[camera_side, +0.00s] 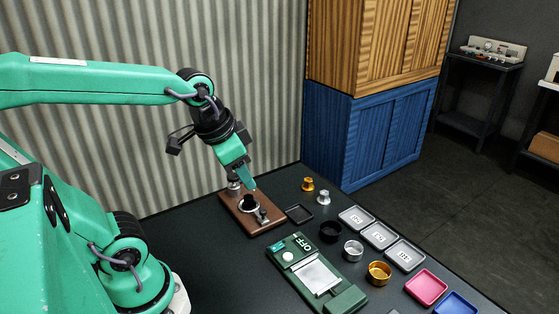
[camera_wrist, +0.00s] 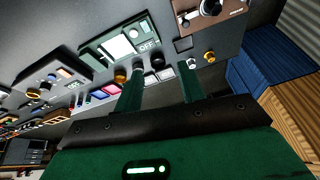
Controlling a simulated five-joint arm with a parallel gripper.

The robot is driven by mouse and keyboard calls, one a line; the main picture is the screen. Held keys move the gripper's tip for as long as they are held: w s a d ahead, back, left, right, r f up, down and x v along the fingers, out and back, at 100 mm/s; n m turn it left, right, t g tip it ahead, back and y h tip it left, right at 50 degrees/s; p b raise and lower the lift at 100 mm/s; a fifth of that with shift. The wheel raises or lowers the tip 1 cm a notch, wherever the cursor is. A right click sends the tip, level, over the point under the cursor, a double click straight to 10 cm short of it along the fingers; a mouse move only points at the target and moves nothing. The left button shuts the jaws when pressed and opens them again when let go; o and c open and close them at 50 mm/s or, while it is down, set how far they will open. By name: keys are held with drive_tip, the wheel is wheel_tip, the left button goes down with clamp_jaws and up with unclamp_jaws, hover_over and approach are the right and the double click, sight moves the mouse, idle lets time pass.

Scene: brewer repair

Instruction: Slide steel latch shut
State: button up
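A brown board (camera_side: 236,213) lies at the back left of the dark table. It carries a dark round fitting (camera_side: 248,205) and small steel parts (camera_side: 262,217); which of them is the latch, and how far it is slid, I cannot tell. My gripper (camera_side: 252,187) points down above the board, near the fitting. In the wrist view its two green fingers (camera_wrist: 160,75) stand apart with nothing held between them.
A green device (camera_side: 318,275) marked OFF sits in front of the board. Several small cups, such as a gold one (camera_side: 380,272), and grey trays (camera_side: 380,236) stand to its right. A small black tray (camera_side: 299,214) lies beside the board. A corrugated wall (camera_side: 240,90) rises behind.

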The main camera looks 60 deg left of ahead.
drive_tip(key=w+a+f+m+g, duration=0.2)
drive_tip(key=w+a+f+m, duration=0.1)
drive_tip(key=w+f, duration=0.15)
drive_tip(key=m+g, duration=0.2)
drive_tip(key=m, duration=0.2)
hover_over(263, 211)
wheel_tip(263, 211, down, 6)
drive_tip(key=shift+f, duration=0.1)
drive_tip(key=shift+f, duration=3.9)
clamp_jaws()
